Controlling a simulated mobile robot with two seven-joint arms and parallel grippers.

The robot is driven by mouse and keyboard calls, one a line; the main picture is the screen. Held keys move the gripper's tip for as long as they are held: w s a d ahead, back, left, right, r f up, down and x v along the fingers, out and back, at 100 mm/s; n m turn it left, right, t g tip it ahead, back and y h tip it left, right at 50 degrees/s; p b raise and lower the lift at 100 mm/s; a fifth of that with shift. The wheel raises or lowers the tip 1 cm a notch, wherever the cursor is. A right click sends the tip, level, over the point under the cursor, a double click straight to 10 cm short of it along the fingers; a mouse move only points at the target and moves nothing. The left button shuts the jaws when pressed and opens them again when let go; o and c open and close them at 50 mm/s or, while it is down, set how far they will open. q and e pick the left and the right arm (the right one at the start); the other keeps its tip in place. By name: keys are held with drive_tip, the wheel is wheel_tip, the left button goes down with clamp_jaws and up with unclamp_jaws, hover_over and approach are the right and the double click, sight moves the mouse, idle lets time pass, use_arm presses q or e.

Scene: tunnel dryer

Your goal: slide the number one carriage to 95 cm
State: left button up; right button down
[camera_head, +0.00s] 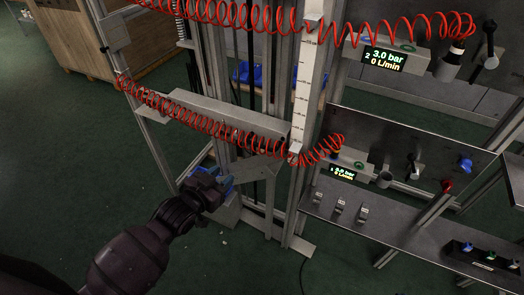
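My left gripper (222,183) reaches in from the lower left and is at a blue part (228,181) low on the metal frame, beside a grey angled plate (256,170). It is small and dark here, so I cannot tell whether its fingers are open or closed on the blue part. A grey horizontal beam (228,118) with a red coiled hose (200,124) lies above it, probably the lower carriage. A vertical white scale (308,78) stands at its right; its numbers are too small to read. My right gripper is not in view.
A panel display (344,173) marked 1 sits right of the scale, with a shelf (390,222) below. A second display (384,59), marked 2, reads 3.0 bar and 0 L/min. Another red coiled hose (290,20) crosses above. Green floor (80,180) is clear at left.

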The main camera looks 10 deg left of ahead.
sight(262, 146)
use_arm(q)
drive_tip(key=w+d+f+n+h+b, duration=0.2)
drive_tip(key=w+f+n+h+b, duration=0.35)
drive_tip(key=w, duration=0.35)
drive_tip(key=w+d+n, duration=0.1)
drive_tip(key=w+n, duration=0.1)
drive_tip(key=n, duration=0.1)
drive_tip(key=w+d+r+n+t+h, duration=0.1)
drive_tip(key=w+d+n, duration=0.1)
drive_tip(key=w+n, duration=0.1)
drive_tip(key=w+d+r+n, duration=0.1)
drive_tip(key=w+d+n, duration=0.1)
drive_tip(key=n, duration=0.1)
drive_tip(key=shift+w+d+r+n+t+h, duration=0.15)
drive_tip(key=shift+w+r+n+t+h, duration=0.1)
drive_tip(key=shift+n+t, duration=0.1)
drive_tip(key=shift+w+d, duration=0.1)
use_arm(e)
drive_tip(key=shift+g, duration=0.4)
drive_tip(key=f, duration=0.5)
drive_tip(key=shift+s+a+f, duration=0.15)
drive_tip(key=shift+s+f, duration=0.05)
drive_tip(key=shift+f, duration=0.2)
use_arm(q)
drive_tip(key=c, duration=0.7)
clamp_jaws()
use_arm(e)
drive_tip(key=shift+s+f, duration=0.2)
